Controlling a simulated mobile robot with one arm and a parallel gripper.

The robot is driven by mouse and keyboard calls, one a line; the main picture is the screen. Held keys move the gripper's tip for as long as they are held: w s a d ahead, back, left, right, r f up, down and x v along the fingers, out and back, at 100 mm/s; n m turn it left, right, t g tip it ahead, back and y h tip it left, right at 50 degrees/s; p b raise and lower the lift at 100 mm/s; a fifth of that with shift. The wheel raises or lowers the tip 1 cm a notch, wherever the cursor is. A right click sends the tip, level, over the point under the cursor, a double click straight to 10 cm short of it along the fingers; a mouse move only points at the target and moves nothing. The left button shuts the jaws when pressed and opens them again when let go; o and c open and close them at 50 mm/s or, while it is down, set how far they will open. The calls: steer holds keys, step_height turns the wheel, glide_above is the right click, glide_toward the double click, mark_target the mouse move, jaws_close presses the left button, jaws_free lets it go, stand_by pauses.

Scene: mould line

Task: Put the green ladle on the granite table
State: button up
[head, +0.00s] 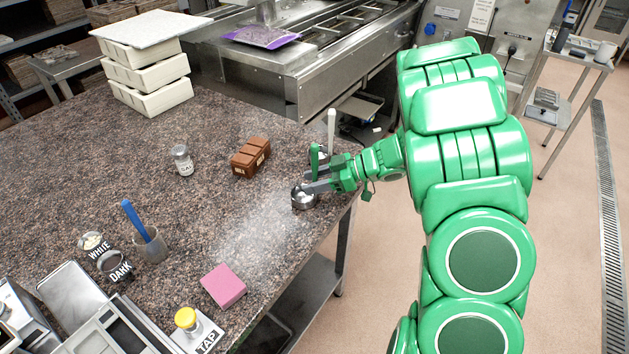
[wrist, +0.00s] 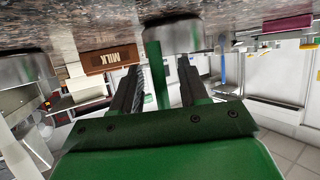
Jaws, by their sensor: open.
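The green ladle (head: 314,158) stands on the granite table (head: 110,180) near its right edge, its green handle upright and its steel bowl resting on the stone. My gripper (head: 306,188) is at the ladle, low over the table. In the upside-down wrist view, the green handle (wrist: 154,70) rises between my two open fingers (wrist: 160,75), with the steel bowl (wrist: 173,35) just beyond them. The fingers look apart from the handle. Part of the ladle is hidden by my gripper in the head view.
A white-handled ladle (head: 331,128) stands close behind my gripper. A brown milk block (head: 250,157) and a small jar (head: 183,160) lie to the left. A pink block (head: 224,286) is nearer the front. White moulds (head: 150,75) are stacked at the back.

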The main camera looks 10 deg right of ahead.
steer(key=v, duration=1.2)
stand_by(0.6)
